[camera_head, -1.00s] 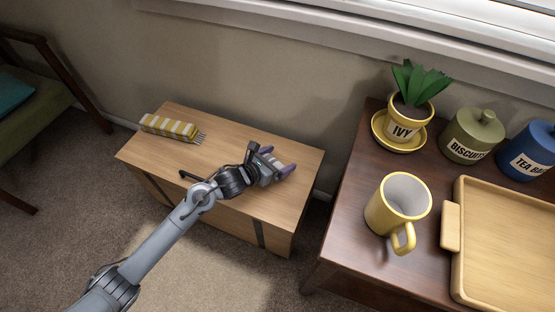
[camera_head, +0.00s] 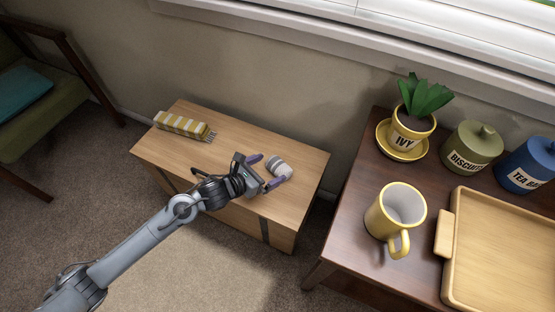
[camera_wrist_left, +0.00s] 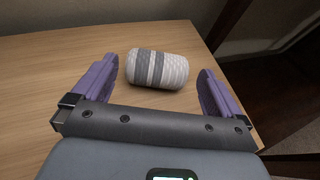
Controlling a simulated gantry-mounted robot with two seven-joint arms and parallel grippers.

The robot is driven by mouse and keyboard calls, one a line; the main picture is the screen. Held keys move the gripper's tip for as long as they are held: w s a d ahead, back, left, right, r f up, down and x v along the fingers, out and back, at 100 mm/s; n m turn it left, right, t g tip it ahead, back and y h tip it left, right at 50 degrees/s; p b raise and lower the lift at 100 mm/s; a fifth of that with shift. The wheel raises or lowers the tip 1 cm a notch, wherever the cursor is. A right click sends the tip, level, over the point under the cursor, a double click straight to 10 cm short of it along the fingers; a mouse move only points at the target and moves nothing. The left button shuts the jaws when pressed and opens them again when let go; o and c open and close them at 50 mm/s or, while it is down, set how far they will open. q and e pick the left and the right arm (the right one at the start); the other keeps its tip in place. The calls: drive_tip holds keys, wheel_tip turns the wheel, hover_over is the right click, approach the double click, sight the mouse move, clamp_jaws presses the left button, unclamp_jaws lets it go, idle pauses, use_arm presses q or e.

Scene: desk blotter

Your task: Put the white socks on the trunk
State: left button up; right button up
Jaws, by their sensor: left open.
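The white socks (camera_head: 279,167), a rolled bundle with grey stripes, lie on top of the wooden trunk (camera_head: 235,136), near its right end. My left gripper (camera_head: 264,172) is open just in front of the socks, its purple fingers pointing toward them. In the left wrist view the socks (camera_wrist_left: 157,69) lie on the wood ahead of the gap between the open fingers (camera_wrist_left: 159,88). The fingers look clear of the socks. My right gripper is not in view.
A folded yellow-striped cloth with fringe (camera_head: 184,125) lies on the trunk's left end. A dark table at right holds a yellow mug (camera_head: 397,212), an ivy pot (camera_head: 412,130), canisters (camera_head: 472,148) and a wooden tray (camera_head: 443,234). The trunk's middle is clear.

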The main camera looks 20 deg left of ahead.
use_arm(q)
drive_tip(key=shift+p+v, duration=0.55)
drive_tip(key=shift+v, duration=1.35)
